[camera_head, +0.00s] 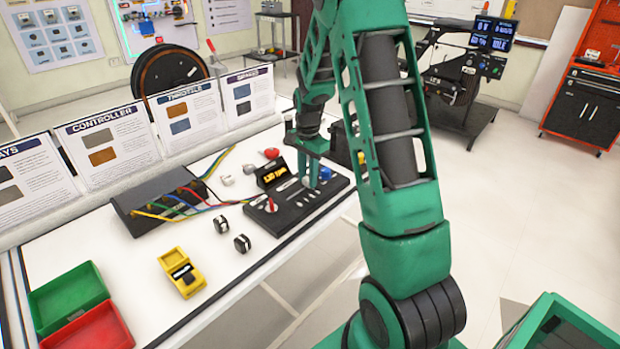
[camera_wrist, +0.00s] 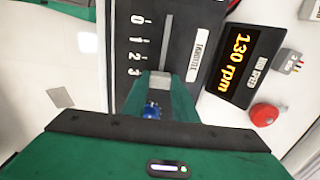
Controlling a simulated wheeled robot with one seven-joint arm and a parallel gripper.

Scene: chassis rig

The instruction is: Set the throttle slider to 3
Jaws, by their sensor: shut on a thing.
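The throttle slider's dark panel (camera_wrist: 185,55) shows in the wrist view, with a "THROTTLE" label (camera_wrist: 198,50), a pale slot (camera_wrist: 165,45) and a scale reading 0, 1, 2, 3 down the picture. A blue knob (camera_wrist: 152,111) shows just below the fingertips. In the head view, my gripper (camera_head: 313,184) reaches down onto the black control panel (camera_head: 290,216). The slider's exact setting is hidden.
A display (camera_wrist: 238,62) reads 130 rpm, beside a red button (camera_wrist: 264,114). On the table are a black box (camera_head: 150,200) with coloured cables, a yellow box (camera_head: 182,272), green and red trays (camera_head: 68,297) and small loose parts. Sign cards stand behind.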

